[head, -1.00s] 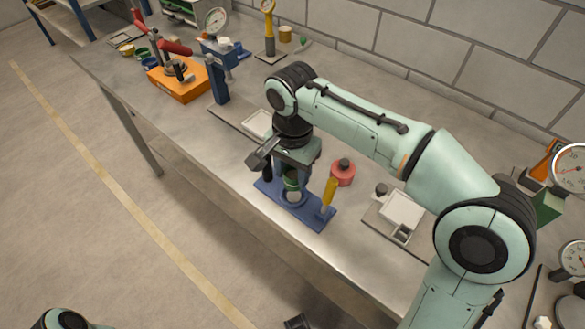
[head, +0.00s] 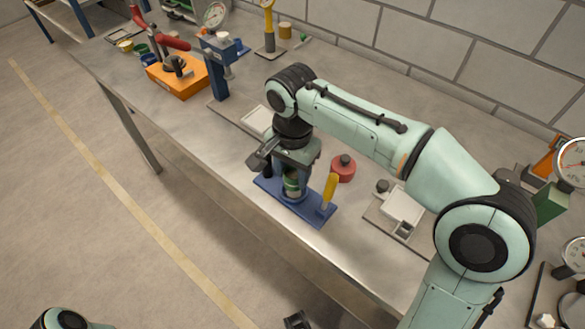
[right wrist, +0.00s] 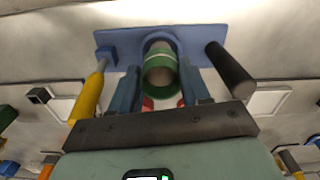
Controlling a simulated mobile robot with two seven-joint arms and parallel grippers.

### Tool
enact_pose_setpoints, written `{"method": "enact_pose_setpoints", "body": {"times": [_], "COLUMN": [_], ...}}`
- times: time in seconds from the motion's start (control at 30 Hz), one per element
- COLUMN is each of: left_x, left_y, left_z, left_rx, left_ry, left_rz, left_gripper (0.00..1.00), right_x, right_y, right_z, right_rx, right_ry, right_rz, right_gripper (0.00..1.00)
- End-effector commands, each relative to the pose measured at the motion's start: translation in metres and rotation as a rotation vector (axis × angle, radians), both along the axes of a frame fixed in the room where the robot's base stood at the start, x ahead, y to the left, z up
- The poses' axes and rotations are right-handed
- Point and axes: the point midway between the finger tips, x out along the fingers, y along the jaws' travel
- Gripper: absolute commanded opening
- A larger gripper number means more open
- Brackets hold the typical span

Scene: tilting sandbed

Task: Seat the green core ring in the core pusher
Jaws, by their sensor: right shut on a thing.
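The green core ring (right wrist: 160,66) is between the two blue fingers of my right gripper (right wrist: 161,78), which is shut on it. In the head view the ring (head: 291,185) shows just below my right gripper (head: 292,172). The core pusher (head: 309,217) has a blue base, a yellow handle and a black handle. The ring is over the pusher's middle, around or in line with a pale cylinder (right wrist: 158,46). I cannot tell whether it rests on the base. A dark part at the bottom edge, perhaps my left gripper (head: 297,320), is cut off.
A red knobbed piece (head: 343,170) stands just behind the pusher. A white tray (head: 402,208) lies to its right, and another pale tray (head: 257,120) lies behind. An orange block (head: 178,78) and a blue stand (head: 219,70) are further left. The bench's front edge is close.

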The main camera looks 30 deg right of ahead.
Motion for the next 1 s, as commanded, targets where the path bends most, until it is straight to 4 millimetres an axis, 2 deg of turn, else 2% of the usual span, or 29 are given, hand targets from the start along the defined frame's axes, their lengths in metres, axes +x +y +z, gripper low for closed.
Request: {"method": "enact_pose_setpoints", "body": {"times": [1.0], "left_x": [0.004], "left_y": [0.000], "left_z": [-0.008], "left_rx": [0.003], "left_ry": [-0.015], "left_rz": [0.004], "left_gripper": [0.43], "right_x": [0.000], "right_y": [0.000], "right_z": [-0.016], "right_rx": [0.000], "right_ry": [0.001], "right_rz": [0.000], "right_gripper": [0.16]}}
